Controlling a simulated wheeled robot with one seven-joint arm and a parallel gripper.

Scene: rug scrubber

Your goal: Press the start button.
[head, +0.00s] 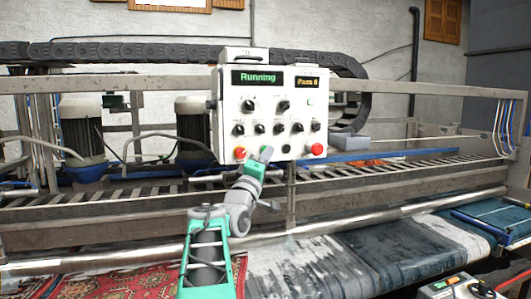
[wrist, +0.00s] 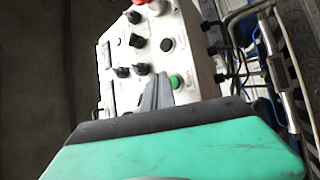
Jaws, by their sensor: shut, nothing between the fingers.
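The white control box (head: 268,125) stands in the middle of the head view. Its display (head: 257,77) reads "Running". In the wrist view, a green button (wrist: 176,82) sits in the box's lower row, right beside my fingertips; I take it as the start button. In the head view my gripper hides most or all of it. My gripper (head: 265,154) is shut and empty, with its fingertips at the panel's lower edge. The fingers also show in the wrist view (wrist: 158,88). Whether they touch the button or panel I cannot tell.
A red mushroom button (head: 317,149), a black button (head: 286,150) and an orange-red button (head: 239,153) share the lower row. Several black knobs sit above. A steel rail (head: 120,240) crosses below, over a red patterned rug (head: 130,282).

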